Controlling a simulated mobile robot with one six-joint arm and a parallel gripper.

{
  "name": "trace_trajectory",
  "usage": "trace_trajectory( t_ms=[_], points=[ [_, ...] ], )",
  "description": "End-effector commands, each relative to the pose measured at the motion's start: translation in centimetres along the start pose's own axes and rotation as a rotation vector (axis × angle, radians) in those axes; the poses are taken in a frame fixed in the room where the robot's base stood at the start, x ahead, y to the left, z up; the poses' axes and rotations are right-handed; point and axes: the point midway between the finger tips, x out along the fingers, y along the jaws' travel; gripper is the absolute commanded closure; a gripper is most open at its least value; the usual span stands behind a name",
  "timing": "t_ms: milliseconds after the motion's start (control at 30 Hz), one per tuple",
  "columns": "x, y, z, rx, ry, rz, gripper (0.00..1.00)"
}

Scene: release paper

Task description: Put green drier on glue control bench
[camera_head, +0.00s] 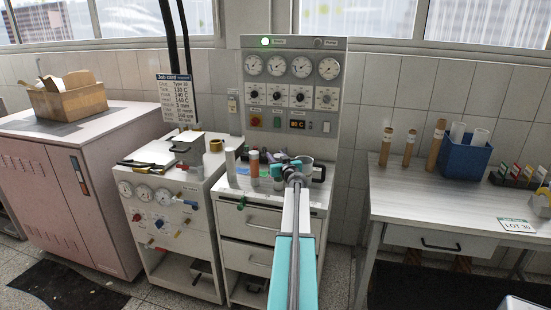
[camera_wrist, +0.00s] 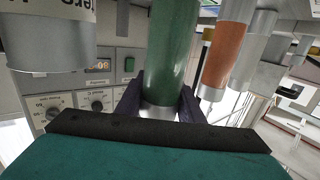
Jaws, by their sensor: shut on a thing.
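A green cylinder with a pale metallic end, which I take for the green drier (camera_wrist: 172,50), stands between my gripper's dark fingers (camera_wrist: 160,104) in the wrist view. The fingers are shut on it near its pale end. In the head view my gripper (camera_head: 292,170) is over the worktop of the middle bench (camera_head: 265,205), in front of its upright gauge panel (camera_head: 293,85). I cannot read a name on this bench. Whether the drier touches the worktop cannot be told. My arm hides part of the bench.
An orange-brown cylinder (camera_wrist: 229,52) and a large grey cylinder (camera_wrist: 50,50) flank the drier closely in the wrist view. A valve cart (camera_head: 165,205) stands left of the bench. A table (camera_head: 440,195) on the right has a blue bin (camera_head: 464,158) and brown tubes (camera_head: 435,147).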

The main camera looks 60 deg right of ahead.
Motion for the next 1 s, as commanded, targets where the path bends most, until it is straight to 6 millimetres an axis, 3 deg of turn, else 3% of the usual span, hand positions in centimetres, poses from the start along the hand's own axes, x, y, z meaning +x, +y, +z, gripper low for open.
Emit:
trace_trajectory(
  t_ms=[167,200,300,733,1000],
  points=[
    [0.0,0.0,0.1,0.001,0.000,0.000,0.95],
    [0.0,0.0,0.2,0.000,0.000,0.000,0.64],
    [0.0,0.0,0.2,0.000,0.000,0.000,0.47],
    [0.0,0.0,0.0,-0.001,0.000,0.000,0.47],
    [-1.6,-0.1,0.0,-0.001,0.000,-0.001,0.47]
  ],
)
